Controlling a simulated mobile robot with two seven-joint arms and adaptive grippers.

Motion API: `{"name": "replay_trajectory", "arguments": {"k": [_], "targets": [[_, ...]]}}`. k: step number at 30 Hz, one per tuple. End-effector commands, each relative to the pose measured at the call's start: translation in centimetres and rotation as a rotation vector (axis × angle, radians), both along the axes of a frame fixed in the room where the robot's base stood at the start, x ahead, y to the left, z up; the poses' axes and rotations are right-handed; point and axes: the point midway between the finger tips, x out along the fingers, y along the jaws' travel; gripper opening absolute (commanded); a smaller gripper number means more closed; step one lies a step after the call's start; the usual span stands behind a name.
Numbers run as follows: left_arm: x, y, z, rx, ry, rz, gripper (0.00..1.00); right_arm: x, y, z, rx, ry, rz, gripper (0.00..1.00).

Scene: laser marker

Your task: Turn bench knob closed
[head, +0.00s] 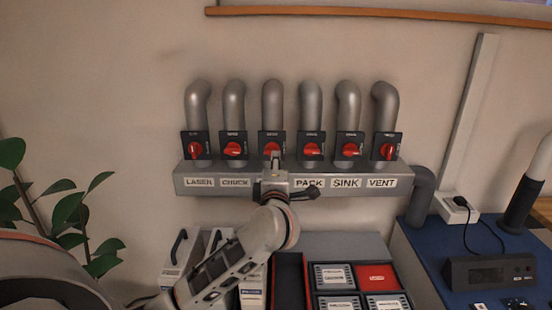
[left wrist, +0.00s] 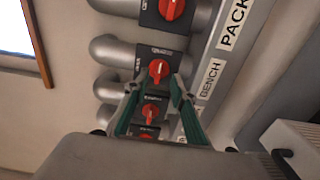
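The bench knob (head: 270,148) is a red rotary handle on a dark square plate, third from the left in a row on grey pipes. My left gripper (head: 272,160) is in front of it in the head view and covers its lower part and the label below. In the left wrist view the red bench knob (left wrist: 158,71) lies beyond and between the two green fingertips of my left gripper (left wrist: 158,80), level with the BENCH label (left wrist: 212,78). The fingers are spread; I cannot tell whether they touch the knob. Its exact angle is unclear. My right gripper is not in view.
Similar red knobs sit close by: the chuck knob (head: 234,149) to the left and the pack knob (head: 312,149) to the right. A grey labelled rail (head: 400,180) juts out below. Below are a parts tray (head: 303,280) and a blue bench (head: 420,265). A plant (head: 70,210) stands left.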

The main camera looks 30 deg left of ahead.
Motion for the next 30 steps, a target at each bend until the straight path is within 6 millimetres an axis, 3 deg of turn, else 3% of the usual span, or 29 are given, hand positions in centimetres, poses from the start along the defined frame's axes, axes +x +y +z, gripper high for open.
{"name": "replay_trajectory", "arguments": {"k": [6, 12, 30], "targets": [[-3.5, -2.1, -0.1, -0.003, 0.002, -0.002, 0.25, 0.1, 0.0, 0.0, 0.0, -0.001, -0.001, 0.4], [-5.0, -3.1, -0.1, -0.001, 0.001, 0.0, 0.25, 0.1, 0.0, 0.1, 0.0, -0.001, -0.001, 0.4], [-5.3, -3.2, -0.1, 0.001, 0.0, 0.001, 0.25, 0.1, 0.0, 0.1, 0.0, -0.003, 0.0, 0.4]]}}
